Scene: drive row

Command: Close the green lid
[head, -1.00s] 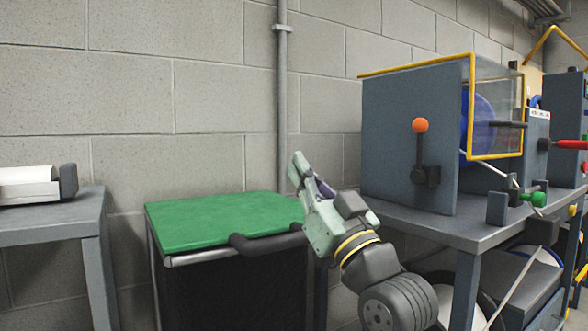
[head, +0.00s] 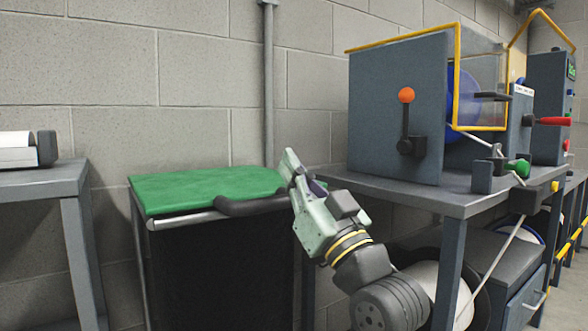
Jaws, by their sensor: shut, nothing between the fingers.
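The green lid (head: 200,190) lies flat across the top of a dark bin (head: 215,265) with a grey tube frame. A dark curved handle (head: 250,206) runs along the lid's front right edge. My gripper (head: 288,158) is at the right end of the lid, pointing up and to the left, and its fingers are shut and empty. It overlaps the lid's right corner in the view; I cannot tell whether it touches. The bin's inside is hidden under the lid.
A grey table (head: 45,185) with a white roll stands at left. At right, a workbench (head: 400,190) carries a machine with an orange-knobbed lever (head: 406,96) and a yellow-framed guard (head: 480,128). A block wall with a vertical pipe (head: 268,80) is behind the bin.

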